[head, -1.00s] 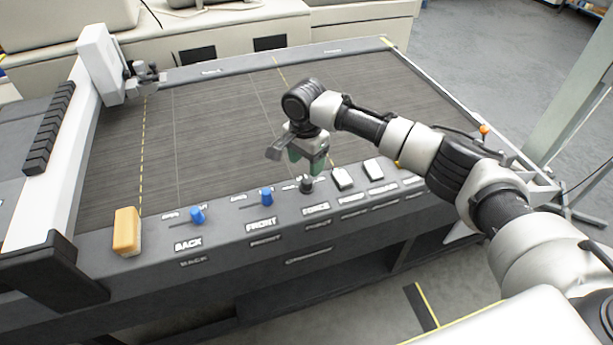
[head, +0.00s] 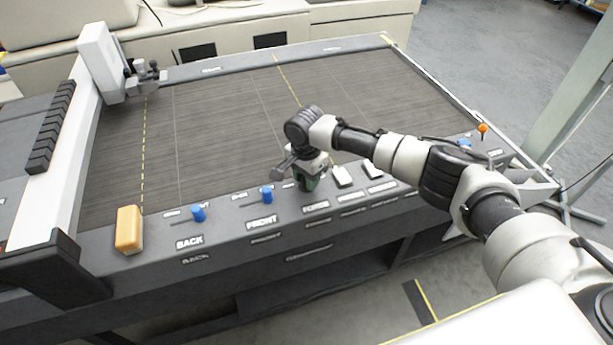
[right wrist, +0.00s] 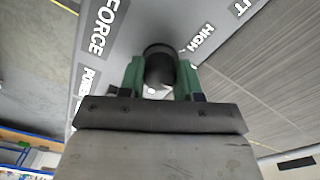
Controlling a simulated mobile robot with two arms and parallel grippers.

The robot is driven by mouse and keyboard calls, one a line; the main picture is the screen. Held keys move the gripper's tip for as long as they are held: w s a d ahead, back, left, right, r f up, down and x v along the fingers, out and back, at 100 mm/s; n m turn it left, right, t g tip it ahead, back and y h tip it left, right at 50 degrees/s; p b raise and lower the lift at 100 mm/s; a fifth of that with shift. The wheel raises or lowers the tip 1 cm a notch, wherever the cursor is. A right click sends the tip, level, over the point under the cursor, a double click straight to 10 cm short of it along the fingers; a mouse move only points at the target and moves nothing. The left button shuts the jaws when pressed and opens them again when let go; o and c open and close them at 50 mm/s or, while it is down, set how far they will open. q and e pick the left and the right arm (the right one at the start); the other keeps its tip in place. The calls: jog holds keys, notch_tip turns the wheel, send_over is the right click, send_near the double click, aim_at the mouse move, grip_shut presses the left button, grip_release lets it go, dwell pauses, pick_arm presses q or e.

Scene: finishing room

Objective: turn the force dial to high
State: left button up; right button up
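The force dial (right wrist: 160,66) is a small black knob on the sloping front panel. In the right wrist view it stands between the two green fingers of my right gripper (right wrist: 161,78), which lie against its sides. In the head view my right gripper (head: 309,184) is down at the panel above the FORCE label (head: 316,207) and hides the dial. The right wrist view shows the HIGH mark (right wrist: 201,38) to the right of the dial and the FORCE label (right wrist: 106,27) to its left. The dial's pointer cannot be made out. My left gripper is not in view.
Two blue knobs (head: 198,213) (head: 267,195) stand left of the dial, by BACK and FRONT. Two white switches (head: 342,177) (head: 372,171) stand close on its right. A yellow-orange block (head: 129,230) sits at the panel's left end. The dark cutting bed (head: 220,130) is bare.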

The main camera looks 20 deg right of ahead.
jog(key=shift+c, duration=0.9)
jog(key=shift+r+n+p, duration=0.15)
jog(key=shift+n+p, duration=0.9)
jog(key=shift+n, duration=0.15)
jog(key=n+p, duration=0.1)
jog(key=n, duration=0.1)
jog(key=shift+n, duration=0.4)
jog(key=n+p, duration=0.1)
jog(key=n, duration=0.2)
jog(key=shift+p, duration=0.4)
jog(key=shift+n+p, duration=0.35)
jog(key=shift+n, duration=1.45)
